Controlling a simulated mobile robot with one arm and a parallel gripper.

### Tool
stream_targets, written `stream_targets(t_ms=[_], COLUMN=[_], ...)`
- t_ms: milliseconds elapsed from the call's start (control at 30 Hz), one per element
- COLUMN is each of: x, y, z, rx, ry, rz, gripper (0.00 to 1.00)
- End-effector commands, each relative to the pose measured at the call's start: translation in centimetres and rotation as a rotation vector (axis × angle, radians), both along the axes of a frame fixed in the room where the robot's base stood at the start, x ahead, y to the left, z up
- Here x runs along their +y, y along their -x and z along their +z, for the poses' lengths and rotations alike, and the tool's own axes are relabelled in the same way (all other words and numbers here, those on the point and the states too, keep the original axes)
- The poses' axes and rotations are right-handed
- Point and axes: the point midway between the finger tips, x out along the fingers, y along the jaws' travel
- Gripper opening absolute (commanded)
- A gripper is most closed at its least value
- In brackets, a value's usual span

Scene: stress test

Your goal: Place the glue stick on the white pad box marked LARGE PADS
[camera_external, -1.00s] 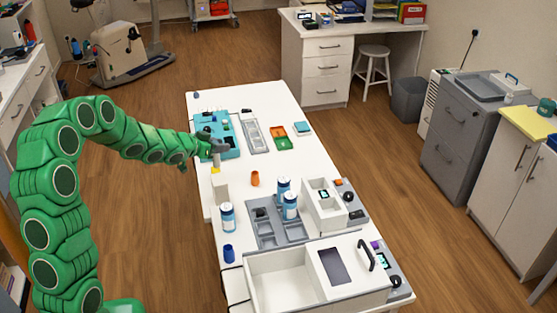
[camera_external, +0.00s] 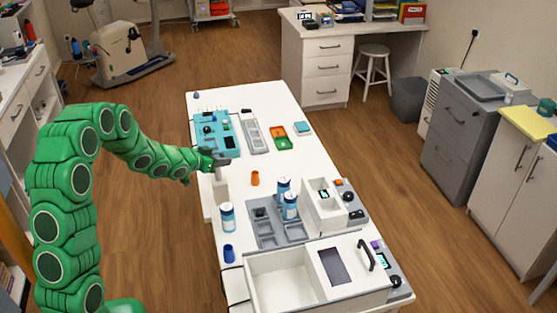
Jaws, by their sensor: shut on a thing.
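My gripper (camera_external: 221,162) is at the left edge of the long white table, just above the white pad box (camera_external: 221,189). It is shut on the glue stick (camera_external: 218,173), a small pale upright piece below the jaws. The glue stick's lower end is at the top of the box. I cannot tell whether it touches the box or is slightly above it. Its yellow end is not visible now, and the box's marking is too small to read.
A teal tray (camera_external: 231,146) lies behind my gripper. An orange cup (camera_external: 255,178) stands right of the box, and a white-and-blue bottle (camera_external: 227,217) stands in front of it. A grey tray (camera_external: 266,238) with bottles is further right. The table centre is partly clear.

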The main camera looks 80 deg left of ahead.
Motion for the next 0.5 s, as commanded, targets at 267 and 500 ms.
stream_targets(t_ms=[267,500], x=[-0.01,-0.02], y=[0.00,-0.01], z=[-0.10,0.00], rx=[0.000,0.000], ry=[0.000,0.000], rz=[0.000,0.000], gripper=[0.59,0.59])
